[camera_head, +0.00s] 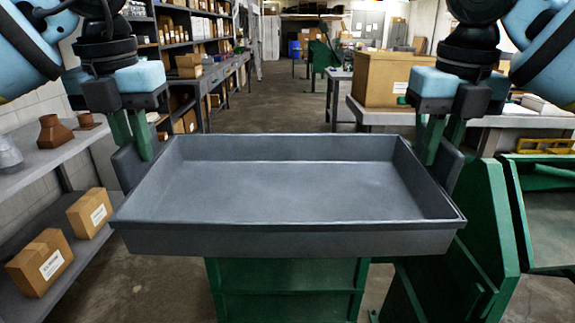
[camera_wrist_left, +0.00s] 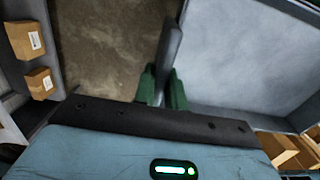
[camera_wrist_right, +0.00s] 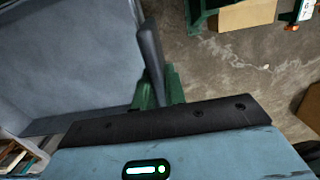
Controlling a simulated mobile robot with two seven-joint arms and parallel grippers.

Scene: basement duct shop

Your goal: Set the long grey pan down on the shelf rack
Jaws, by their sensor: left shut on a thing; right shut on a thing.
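The long grey pan (camera_head: 290,240) is empty and roughly level in front of me, held up between my two arms. My left gripper (camera_head: 132,138) is shut on the pan's left end, and the left wrist view shows its green fingers (camera_wrist_left: 162,88) on either side of a grey upright part. My right gripper (camera_head: 434,140) is shut on the pan's right end, with its fingers (camera_wrist_right: 158,88) also around a grey upright part. A green frame with shelf-like levels (camera_head: 287,292) shows below the pan; the pan hides its top. I cannot tell whether they touch.
Grey shelving (camera_head: 55,160) at the left holds cardboard boxes (camera_head: 40,262) and brown fittings (camera_head: 55,131). A bench with a large box (camera_head: 388,78) stands at the back right. Green metalwork (camera_head: 495,220) stands close at the right. The aisle floor (camera_head: 285,119) beyond is clear.

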